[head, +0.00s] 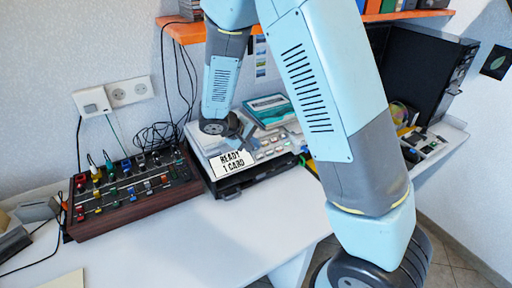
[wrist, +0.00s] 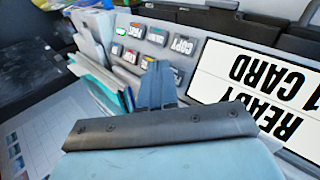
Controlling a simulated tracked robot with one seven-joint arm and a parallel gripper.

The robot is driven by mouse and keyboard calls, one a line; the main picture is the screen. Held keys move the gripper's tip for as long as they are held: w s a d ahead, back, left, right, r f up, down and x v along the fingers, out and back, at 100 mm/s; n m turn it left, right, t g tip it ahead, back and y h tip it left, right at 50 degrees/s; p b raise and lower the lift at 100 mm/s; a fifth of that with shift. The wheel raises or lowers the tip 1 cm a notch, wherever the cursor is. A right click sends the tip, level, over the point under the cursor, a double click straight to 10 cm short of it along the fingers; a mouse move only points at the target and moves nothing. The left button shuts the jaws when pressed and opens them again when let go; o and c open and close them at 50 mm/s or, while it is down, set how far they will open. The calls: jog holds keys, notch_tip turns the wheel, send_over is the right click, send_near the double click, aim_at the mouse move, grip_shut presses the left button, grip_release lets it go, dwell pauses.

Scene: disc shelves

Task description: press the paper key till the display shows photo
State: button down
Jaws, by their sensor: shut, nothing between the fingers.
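A pale printer-like machine stands on the white table, and its display (head: 232,162) reads READY 1 CARD. The display also shows upside down in the wrist view (wrist: 262,85). To the left of the display in the wrist view is a key panel with several small keys, one lit green (wrist: 120,31). A label reading COPY (wrist: 183,45) is legible; I cannot tell which key is the paper key, as the other labels are too small. My gripper (wrist: 158,72) is shut and empty, with its fingertips over the near part of the key panel. I cannot tell whether they touch it.
A mixer-like box (head: 130,190) with coloured knobs stands left of the machine. A teal and white box (head: 270,108) lies behind the keys. An orange shelf (head: 185,32) hangs above. The front of the table (head: 190,240) is clear.

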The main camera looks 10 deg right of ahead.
jog(key=shift+w+f, duration=0.2)
jog(key=shift+f, duration=0.15)
dwell(0.5)
dwell(0.3)
jog(key=shift+s+d+r, duration=0.1)
jog(key=shift+s+r, duration=0.3)
jog(key=shift+r, duration=0.35)
jog(key=r, duration=0.1)
jog(key=s+r, duration=0.1)
jog(key=r, duration=0.1)
jog(key=s+d+r, duration=0.1)
jog(key=shift+s+r, duration=0.1)
jog(key=shift+r, duration=0.1)
dwell(0.8)
